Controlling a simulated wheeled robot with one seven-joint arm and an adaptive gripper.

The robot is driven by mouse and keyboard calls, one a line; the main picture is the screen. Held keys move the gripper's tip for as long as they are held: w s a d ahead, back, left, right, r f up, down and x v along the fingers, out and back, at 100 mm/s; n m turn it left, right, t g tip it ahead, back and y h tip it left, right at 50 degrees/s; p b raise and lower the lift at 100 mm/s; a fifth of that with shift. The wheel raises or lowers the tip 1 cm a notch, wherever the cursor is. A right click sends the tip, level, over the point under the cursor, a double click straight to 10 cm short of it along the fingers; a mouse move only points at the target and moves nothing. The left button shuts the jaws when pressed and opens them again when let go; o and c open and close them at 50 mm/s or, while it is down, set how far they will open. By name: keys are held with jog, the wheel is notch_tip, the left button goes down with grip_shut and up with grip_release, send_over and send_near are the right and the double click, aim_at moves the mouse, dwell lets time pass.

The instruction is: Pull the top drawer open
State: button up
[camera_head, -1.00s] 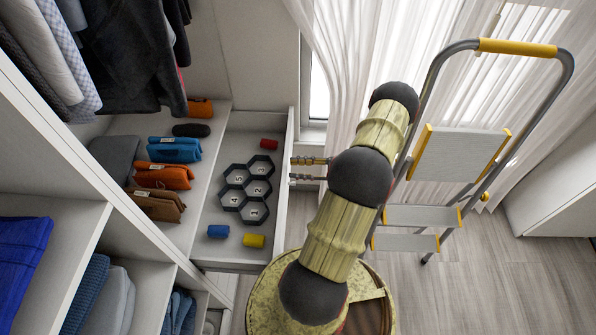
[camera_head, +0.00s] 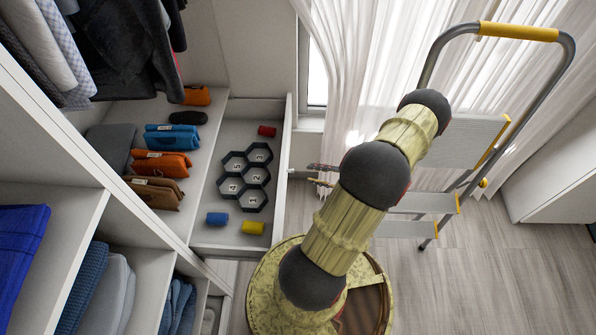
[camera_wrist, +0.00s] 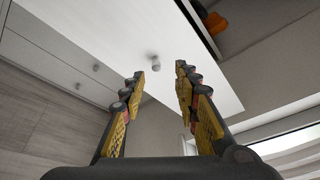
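The top drawer (camera_head: 288,150) is pulled out from the shelving, with its inside in plain view in the head view. Its white front (camera_wrist: 205,85) fills the upper middle of the wrist view. A small round grey knob (camera_wrist: 155,63) on that front shows between my fingertips, a little beyond them. My gripper (camera_head: 321,176) is just right of the drawer front in the head view, with a gap to it. In the wrist view my gripper (camera_wrist: 160,75) has its two fingers spread and nothing between the pads.
The drawer holds a black hexagon organizer (camera_head: 243,180) and red, blue and yellow rolls. Folded clothes (camera_head: 162,165) lie on the shelf to its left. A stepladder (camera_head: 455,150) stands right of my arm. Lower drawers (camera_wrist: 60,62) with knobs show in the wrist view.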

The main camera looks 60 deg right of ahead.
jog(key=f+b+x, duration=0.1)
jog(key=b+x, duration=0.1)
jog(key=x, duration=0.5)
jog(key=shift+n+h, duration=0.3)
jog(key=shift+d, duration=0.1)
jog(key=shift+c, duration=0.4)
grip_shut()
dwell(0.4)
